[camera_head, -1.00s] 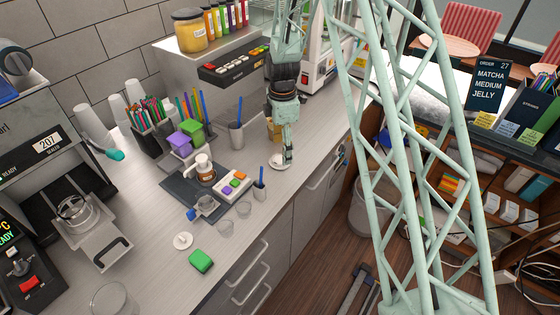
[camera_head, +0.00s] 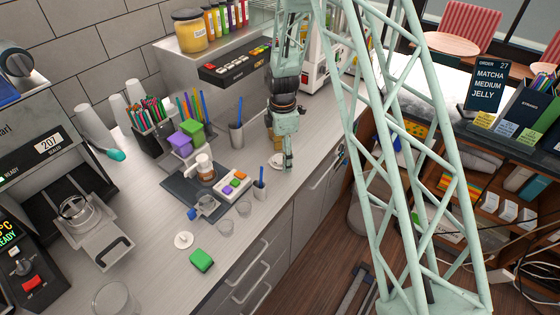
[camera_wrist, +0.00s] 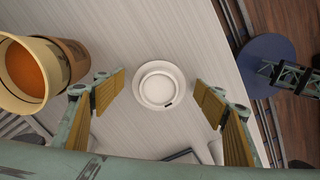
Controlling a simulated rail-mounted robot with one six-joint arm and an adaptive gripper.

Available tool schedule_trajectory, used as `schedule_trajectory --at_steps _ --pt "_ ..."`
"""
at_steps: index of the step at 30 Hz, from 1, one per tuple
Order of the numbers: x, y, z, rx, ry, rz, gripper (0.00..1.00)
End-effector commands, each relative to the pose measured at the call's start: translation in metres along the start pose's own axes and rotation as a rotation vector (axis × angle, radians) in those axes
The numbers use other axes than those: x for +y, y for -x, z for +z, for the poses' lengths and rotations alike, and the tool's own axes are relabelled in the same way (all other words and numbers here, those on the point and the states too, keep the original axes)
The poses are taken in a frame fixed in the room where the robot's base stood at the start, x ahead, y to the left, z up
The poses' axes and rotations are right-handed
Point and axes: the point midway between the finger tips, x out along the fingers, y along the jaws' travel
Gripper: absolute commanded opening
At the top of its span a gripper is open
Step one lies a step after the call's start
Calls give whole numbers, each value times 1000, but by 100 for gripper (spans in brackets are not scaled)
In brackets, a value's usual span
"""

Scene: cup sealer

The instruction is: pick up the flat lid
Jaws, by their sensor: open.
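A white round flat lid (camera_wrist: 158,90) lies on the pale counter, with a raised inner ring and a small dark mark near its edge. In the head view the lid (camera_head: 275,160) sits beside my fingertips and is partly hidden by them. My gripper (camera_wrist: 160,84) is open and empty, pointing down above the counter, with one yellow-padded finger on each side of the lid in the wrist view. In the head view my gripper (camera_head: 288,166) is close to the lid; the exact height gap cannot be told. Nothing is between the fingers except the lid below.
A paper cup with orange inside (camera_wrist: 22,70) stands left of the lid, near my left-hand finger. The counter's front edge lies close to the lid's right.

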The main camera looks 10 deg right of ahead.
Motion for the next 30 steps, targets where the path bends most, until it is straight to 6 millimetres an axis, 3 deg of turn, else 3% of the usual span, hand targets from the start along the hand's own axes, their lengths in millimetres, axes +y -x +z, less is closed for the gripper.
schedule_trajectory --at_steps 5,12,30 --pt "0 0 0 0 0 0 65" --pt "0 0 0 0 0 0 46" --pt "0 4 0 0 0 1 46"
